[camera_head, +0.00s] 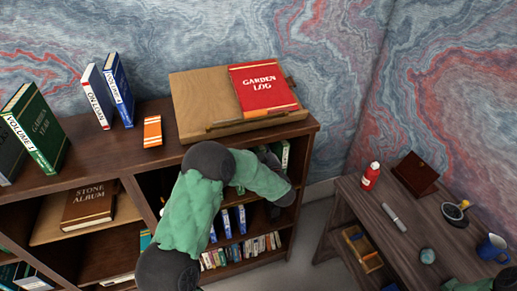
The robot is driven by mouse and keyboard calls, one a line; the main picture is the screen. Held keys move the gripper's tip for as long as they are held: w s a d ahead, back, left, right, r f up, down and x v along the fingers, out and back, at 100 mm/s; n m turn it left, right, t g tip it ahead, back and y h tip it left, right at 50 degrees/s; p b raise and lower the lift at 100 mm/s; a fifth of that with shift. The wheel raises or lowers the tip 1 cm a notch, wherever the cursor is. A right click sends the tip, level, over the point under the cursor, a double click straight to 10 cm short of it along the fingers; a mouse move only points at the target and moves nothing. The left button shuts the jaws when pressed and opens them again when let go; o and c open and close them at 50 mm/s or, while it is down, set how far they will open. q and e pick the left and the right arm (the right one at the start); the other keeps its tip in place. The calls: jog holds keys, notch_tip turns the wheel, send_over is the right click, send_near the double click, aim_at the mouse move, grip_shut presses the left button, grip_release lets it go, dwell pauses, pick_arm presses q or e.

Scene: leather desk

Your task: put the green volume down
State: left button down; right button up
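A green volume (41,132) marked "Volume 1" stands upright, slightly tilted, on top of the bookcase at the far left. A second green book (285,154) shows partly in the upper right compartment, beside my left gripper (267,156). The arm and the bookcase top hide most of the gripper and of this second book. I cannot tell whether the fingers are around it.
A red Garden Log (264,88) lies on a sloped wooden stand (194,102). Small books fill lower shelves.

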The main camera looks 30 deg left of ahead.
pick_arm(q)
jog(key=c, duration=0.8)
grip_release()
jog(key=shift+f, duration=0.15)
jog(key=shift+o, duration=0.2)
